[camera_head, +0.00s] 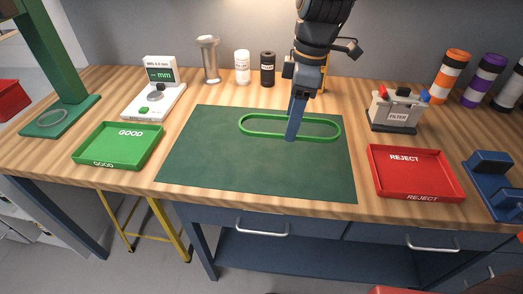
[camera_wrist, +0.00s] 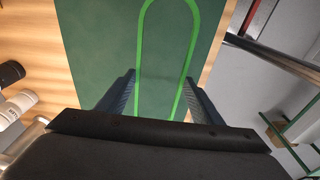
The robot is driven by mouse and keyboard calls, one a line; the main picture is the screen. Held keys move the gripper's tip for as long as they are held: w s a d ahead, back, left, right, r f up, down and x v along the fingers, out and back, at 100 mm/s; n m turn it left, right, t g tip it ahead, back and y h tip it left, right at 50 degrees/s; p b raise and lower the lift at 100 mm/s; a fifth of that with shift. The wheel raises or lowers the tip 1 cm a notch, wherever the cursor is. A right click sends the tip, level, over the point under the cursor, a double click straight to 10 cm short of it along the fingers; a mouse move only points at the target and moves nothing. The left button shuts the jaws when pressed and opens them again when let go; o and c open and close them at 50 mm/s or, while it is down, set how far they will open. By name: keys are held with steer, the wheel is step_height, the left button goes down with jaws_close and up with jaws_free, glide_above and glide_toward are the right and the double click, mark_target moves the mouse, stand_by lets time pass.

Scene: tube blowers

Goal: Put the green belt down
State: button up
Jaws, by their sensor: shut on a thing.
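The green belt (camera_head: 320,142) is a long oval loop over the dark green mat (camera_head: 235,170), lying left to right in the head view. My gripper (camera_head: 292,136) comes down from above at the middle of the belt and is shut on it. In the wrist view, the belt (camera_wrist: 141,45) runs between the two fingers of my gripper (camera_wrist: 160,80), its rounded end pointing away. The near part of the loop is hidden behind the gripper body. I cannot tell whether the belt touches the mat or hangs just above it.
A green GOOD tray (camera_head: 119,146) stands left of the mat and a red REJECT tray (camera_head: 415,172) right of it. A filter box (camera_head: 396,112) stands behind the red tray. A gauge (camera_head: 154,95) and small containers (camera_head: 242,67) stand at the back. The front mat is clear.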

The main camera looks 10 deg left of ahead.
mark_target(286, 161)
steer(key=f, duration=0.5)
steer(key=f+p, duration=0.1)
steer(key=f, duration=0.5)
steer(key=shift+w+f, duration=0.2)
steer(key=shift+f, duration=0.1)
steer(key=shift+f, duration=0.1)
steer(key=o, duration=1)
steer(key=shift+o, duration=0.2)
step_height(286, 161, up, 12)
steer(key=d+b, duration=0.1)
steer(key=b, duration=0.1)
steer(key=shift+d, duration=0.25)
